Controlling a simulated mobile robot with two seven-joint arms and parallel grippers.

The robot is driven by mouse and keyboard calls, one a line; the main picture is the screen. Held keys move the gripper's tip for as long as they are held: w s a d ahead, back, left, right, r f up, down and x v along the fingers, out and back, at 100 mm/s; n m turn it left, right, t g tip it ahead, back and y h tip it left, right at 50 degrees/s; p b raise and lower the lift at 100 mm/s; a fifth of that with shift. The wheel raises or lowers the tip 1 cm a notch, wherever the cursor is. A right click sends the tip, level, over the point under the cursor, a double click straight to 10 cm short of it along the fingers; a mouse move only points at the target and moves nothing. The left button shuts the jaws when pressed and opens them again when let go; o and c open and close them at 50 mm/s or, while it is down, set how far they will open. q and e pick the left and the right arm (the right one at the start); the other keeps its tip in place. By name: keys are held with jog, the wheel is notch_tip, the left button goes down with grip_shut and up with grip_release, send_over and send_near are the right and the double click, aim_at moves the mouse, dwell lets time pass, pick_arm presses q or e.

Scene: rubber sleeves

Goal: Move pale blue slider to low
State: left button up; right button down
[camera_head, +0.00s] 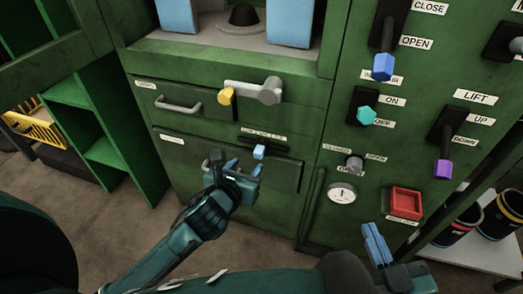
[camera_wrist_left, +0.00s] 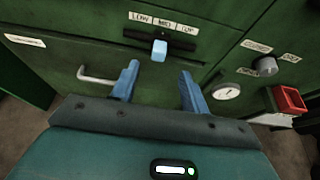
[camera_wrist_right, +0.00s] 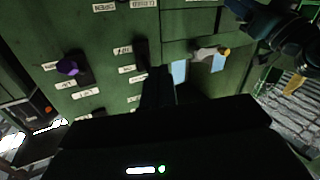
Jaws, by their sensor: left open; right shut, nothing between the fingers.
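The pale blue slider (camera_head: 259,152) is a small block in a dark horizontal slot on the green cabinet front. In the left wrist view the slider (camera_wrist_left: 159,50) sits near the middle of its slot, below the MID label, with LOW on the left and TOP on the right. My left gripper (camera_head: 246,167) is open in front of the slider, and its fingertips (camera_wrist_left: 160,71) appear on either side of it but short of it. My right gripper (camera_head: 370,229) is shut and empty, low in front of the right panel.
A drawer handle (camera_head: 178,103) and a grey lever with a yellow end (camera_head: 252,92) are above the slot. Green shelves (camera_head: 75,90) stand left.

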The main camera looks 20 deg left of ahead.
aim_at(258, 151)
pick_arm(q)
jog(key=b+x, duration=0.3)
jog(key=x, duration=0.7)
jog(key=shift+f+b, duration=0.15)
jog(key=shift+b, duration=0.25)
jog(key=shift+w+f, duration=0.15)
jog(key=shift+w, duration=0.45)
pick_arm(e)
jog(key=shift+s+a+n+t+y, duration=0.1)
jog(key=shift+a+n+t+y, duration=0.3)
jog(key=shift+a+t+y, duration=0.45)
pick_arm(q)
jog(key=shift+c, duration=0.2)
pick_arm(e)
jog(key=shift+d, duration=0.15)
pick_arm(q)
grip_shut()
pick_arm(e)
jog(key=shift+r, duration=0.1)
